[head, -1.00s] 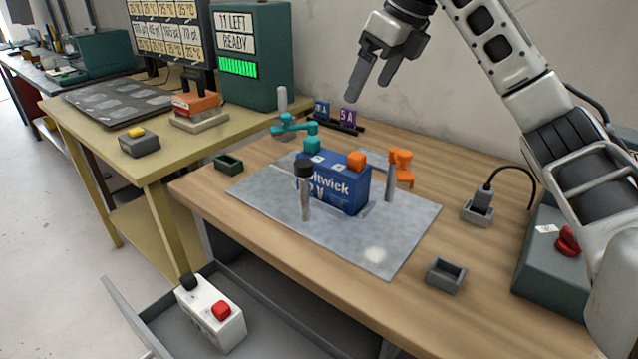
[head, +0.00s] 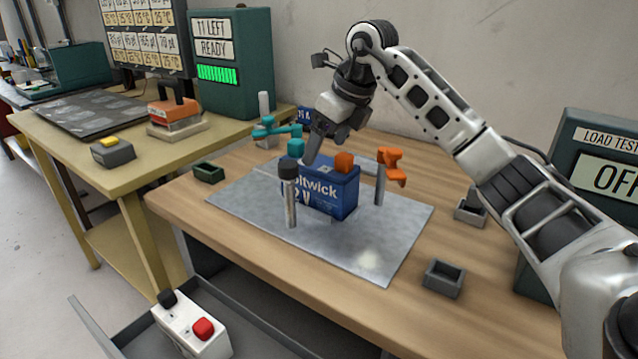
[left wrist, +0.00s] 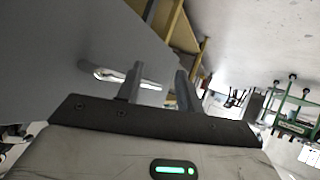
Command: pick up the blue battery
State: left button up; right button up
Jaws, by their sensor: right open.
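The blue battery (head: 340,198) stands upright on a grey metal mat (head: 385,235) on the wooden bench. An orange cap (head: 344,161) sits on its top right. My right gripper (head: 312,155) is open and points down at the battery's top left. Its near finger overlaps the battery's back edge in the picture; I cannot tell whether it touches. My left gripper (left wrist: 160,85) shows only in the left wrist view, with its two fingers apart and nothing between them.
A black-topped post (head: 290,195) stands before the battery, and an orange clamp on a post (head: 381,178) stands to its right. A teal clamp (head: 277,130) is behind left. The mat's right front is clear.

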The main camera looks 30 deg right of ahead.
aim_at(320, 161)
jog(key=x, duration=0.5)
jog(key=shift+d+f, duration=0.1)
jog(key=shift+d, duration=0.15)
jog(key=c, duration=1.7)
jog(key=shift+w+r, duration=0.1)
jog(key=shift+r, duration=0.25)
grip_shut()
jog(key=shift+r, duration=0.1)
